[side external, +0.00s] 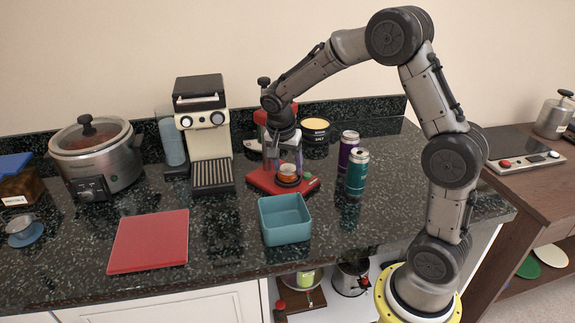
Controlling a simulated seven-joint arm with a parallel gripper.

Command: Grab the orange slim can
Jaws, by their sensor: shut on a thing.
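My gripper (287,172) points down over the red base (258,181) of a red appliance, left of the cans. It is shut on a small orange thing (288,169), which I take for the orange slim can. Only a small part of it shows between the fingers, and its full shape is hidden. I cannot tell whether it touches the red base or is held above it. A teal slim can (356,174) and a purple slim can (347,148) stand upright to the right, apart from my gripper.
A teal square bowl (285,220) sits just in front of my gripper. A coffee machine (206,135) and a slow cooker (97,158) stand to the left. A red board (150,242) lies front left. A yellow-topped dark tin (315,130) is behind. The counter right of the bowl is clear.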

